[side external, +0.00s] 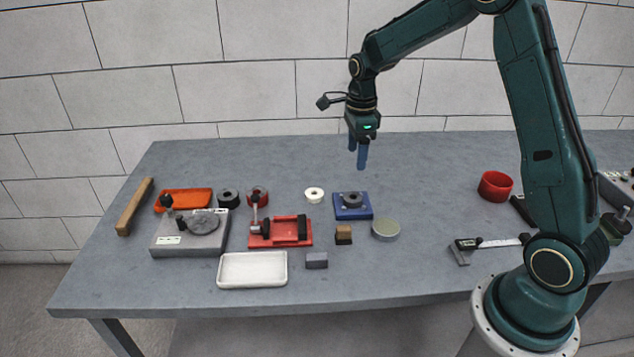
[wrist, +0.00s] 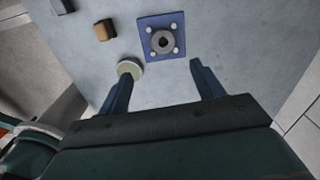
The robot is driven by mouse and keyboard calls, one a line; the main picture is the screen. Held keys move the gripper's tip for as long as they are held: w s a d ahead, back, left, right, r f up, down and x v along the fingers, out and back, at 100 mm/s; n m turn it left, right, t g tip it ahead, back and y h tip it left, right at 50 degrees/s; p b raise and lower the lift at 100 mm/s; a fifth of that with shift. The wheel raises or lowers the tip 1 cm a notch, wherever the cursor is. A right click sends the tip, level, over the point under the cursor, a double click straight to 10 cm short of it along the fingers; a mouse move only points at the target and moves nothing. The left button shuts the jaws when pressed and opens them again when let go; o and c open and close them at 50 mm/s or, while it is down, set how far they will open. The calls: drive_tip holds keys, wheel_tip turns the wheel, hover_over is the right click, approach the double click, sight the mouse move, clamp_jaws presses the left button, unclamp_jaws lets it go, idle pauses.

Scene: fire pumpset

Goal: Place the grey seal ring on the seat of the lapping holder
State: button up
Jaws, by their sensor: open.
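A dark grey ring (side external: 352,199) with a central hole sits on a square blue plate (side external: 340,214) near the middle of the table. In the wrist view the ring (wrist: 156,41) lies at the centre of the blue plate (wrist: 146,22), with several pale round spots around it. This looks like the grey seal ring. I cannot tell for certain which fixture is the lapping holder; a grey unit with a round disc (side external: 203,222) stands at the left. My gripper (side external: 358,158) is open and empty, above the table and behind the plate. Its fingers (wrist: 162,72) point down.
Near the plate are a white ring (side external: 314,194), a brown block (side external: 343,235), a round tin (side external: 385,230) and a red fixture (side external: 281,233). A white tray (side external: 252,283) lies in front. A red cup (side external: 495,185) and caliper (side external: 490,243) lie right. The table behind the plate is clear.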

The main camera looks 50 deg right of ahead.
drive_tip(key=s+a+r+n+t, duration=0.1)
drive_tip(key=s+a+r+n, duration=0.45)
drive_tip(key=r, duration=0.35)
drive_tip(key=s+a+r+n+t, duration=0.1)
drive_tip(key=s+a+r+n, duration=0.1)
drive_tip(key=s+n, duration=0.4)
drive_tip(key=s+a+r+n+t, duration=0.2)
drive_tip(key=s+a+n, duration=0.1)
drive_tip(key=s+n, duration=0.4)
drive_tip(key=s+a+r+n+t, duration=0.1)
drive_tip(key=s+a+r+n, duration=0.1)
drive_tip(key=s+n, duration=0.5)
drive_tip(key=shift+s+a+r, duration=0.15)
drive_tip(key=shift+s+a, duration=0.35)
drive_tip(key=shift+s, duration=0.2)
